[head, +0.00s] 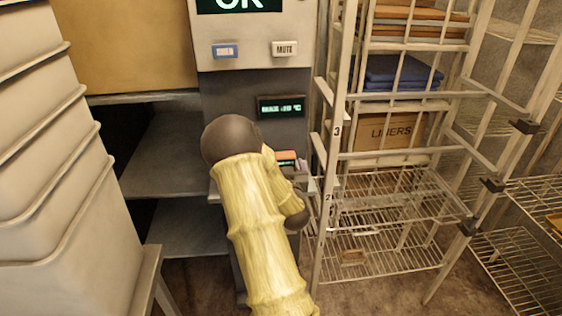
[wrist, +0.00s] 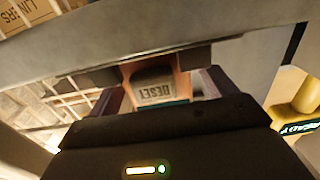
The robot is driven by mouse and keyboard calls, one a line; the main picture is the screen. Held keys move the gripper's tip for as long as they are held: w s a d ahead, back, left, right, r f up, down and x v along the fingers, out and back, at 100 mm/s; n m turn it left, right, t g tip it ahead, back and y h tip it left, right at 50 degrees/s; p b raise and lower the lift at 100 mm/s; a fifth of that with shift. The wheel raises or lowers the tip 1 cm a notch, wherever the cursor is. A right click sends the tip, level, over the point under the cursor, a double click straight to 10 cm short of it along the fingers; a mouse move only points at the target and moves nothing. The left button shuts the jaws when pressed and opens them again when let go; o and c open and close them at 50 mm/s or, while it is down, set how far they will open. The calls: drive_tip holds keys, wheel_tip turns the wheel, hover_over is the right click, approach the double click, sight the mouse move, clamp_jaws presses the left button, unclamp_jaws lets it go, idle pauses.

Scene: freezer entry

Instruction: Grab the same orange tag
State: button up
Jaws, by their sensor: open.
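An orange piece (wrist: 184,82), which looks like the orange tag, shows between the fingers of my gripper (wrist: 160,88) in the wrist view. A dark button-like part with a pale RESET label (wrist: 157,93) sits in front of or on it, and a teal strip lies just below. My gripper is open, with one finger on each side of the orange piece; I cannot tell whether either touches it. In the head view a small orange edge (head: 287,155) shows beside my yellow-sleeved arm, which hides most of the gripper.
A grey panel (head: 225,90) with a MUTE button (head: 285,48) stands behind my arm. A wire rack (head: 390,200) with a LINERS box (head: 390,131) is close on the right. Stacked pale bins (head: 60,170) fill the left. A yellow READY device (wrist: 300,105) is at the wrist view's right.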

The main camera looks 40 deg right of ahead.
sight(284, 154)
drive_tip(key=shift+w+d, duration=0.1)
drive_tip(key=shift+w, duration=0.15)
drive_tip(key=shift+s, duration=0.4)
drive_tip(key=shift+w+a, duration=0.1)
drive_tip(key=shift+a, duration=0.1)
drive_tip(key=c, duration=1.2)
drive_tip(key=shift+r, duration=0.1)
wheel_tip(284, 154, up, 9)
drive_tip(key=shift+w+r, duration=0.1)
drive_tip(key=shift+w, duration=0.05)
drive_tip(key=shift+r, duration=0.2)
drive_tip(key=shift+d+r, duration=0.15)
drive_tip(key=shift+d, duration=0.05)
drive_tip(key=shift+s+a, duration=0.1)
drive_tip(key=shift+s, duration=0.1)
drive_tip(key=shift+w, duration=0.15)
